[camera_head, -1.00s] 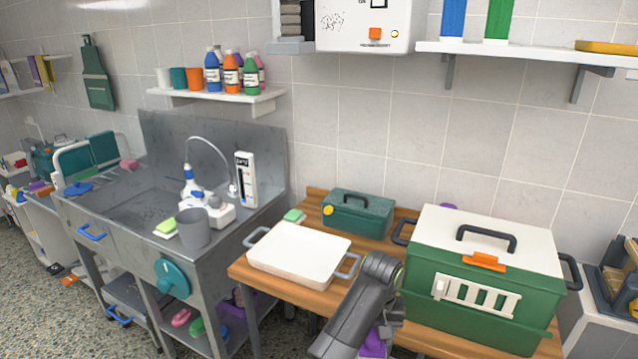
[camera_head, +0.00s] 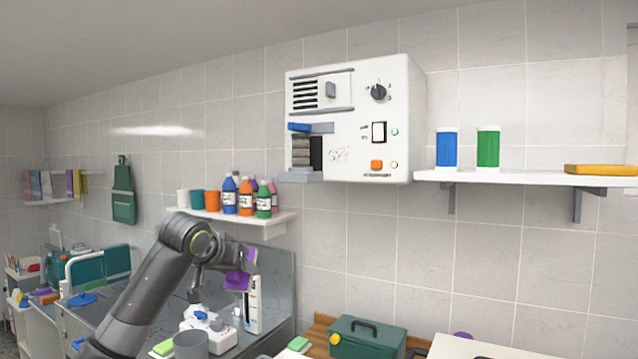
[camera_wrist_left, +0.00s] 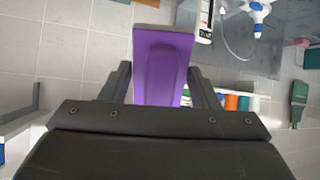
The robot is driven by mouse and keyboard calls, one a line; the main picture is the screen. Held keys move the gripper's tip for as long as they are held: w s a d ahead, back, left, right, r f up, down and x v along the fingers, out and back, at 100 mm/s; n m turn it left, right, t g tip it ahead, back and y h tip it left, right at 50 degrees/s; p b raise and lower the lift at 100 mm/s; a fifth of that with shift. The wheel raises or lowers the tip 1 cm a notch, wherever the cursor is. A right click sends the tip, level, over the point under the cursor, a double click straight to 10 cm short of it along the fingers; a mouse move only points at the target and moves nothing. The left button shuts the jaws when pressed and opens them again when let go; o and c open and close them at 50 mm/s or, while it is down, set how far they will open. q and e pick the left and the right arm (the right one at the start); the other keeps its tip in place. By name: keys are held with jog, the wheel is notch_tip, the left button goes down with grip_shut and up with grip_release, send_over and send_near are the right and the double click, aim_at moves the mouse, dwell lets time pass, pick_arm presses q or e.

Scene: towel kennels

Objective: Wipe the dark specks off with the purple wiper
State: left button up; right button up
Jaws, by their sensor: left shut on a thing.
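The dark specks (camera_head: 340,153) are a small cluster of marks on the front panel of the white wall-mounted machine (camera_head: 350,100). My left gripper (camera_head: 232,268) is shut on the purple wiper (camera_head: 238,280), in front of the sink's back wall, lower and left of the machine and apart from it. In the left wrist view the wiper (camera_wrist_left: 160,75) sticks out between the two dark fingers, with a paler flat end. My right gripper is not in view.
A shelf with bottles and cups (camera_head: 245,220) is close behind my left arm. A white dispenser (camera_head: 253,305) stands just beside the wiper. Another shelf (camera_head: 540,178) holds blue and green canisters right of the machine. The wall below the machine is clear.

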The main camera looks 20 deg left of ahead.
pick_arm(q)
jog(key=s+d+r+m+t+h, duration=0.1)
jog(key=s+d+r+t, duration=0.1)
jog(key=s+r, duration=0.7)
jog(key=s+d+r+m+t+h+b, duration=0.1)
jog(key=s+r+t, duration=0.3)
jog(key=s+r, duration=0.6)
notch_tip(320, 180, up, 7)
jog(key=shift+s+d+f+m+t+h+b, duration=0.2)
jog(key=shift+s+d+m+t+h+b, duration=0.15)
jog(key=shift+d+h, duration=0.2)
jog(key=shift+r, duration=0.1)
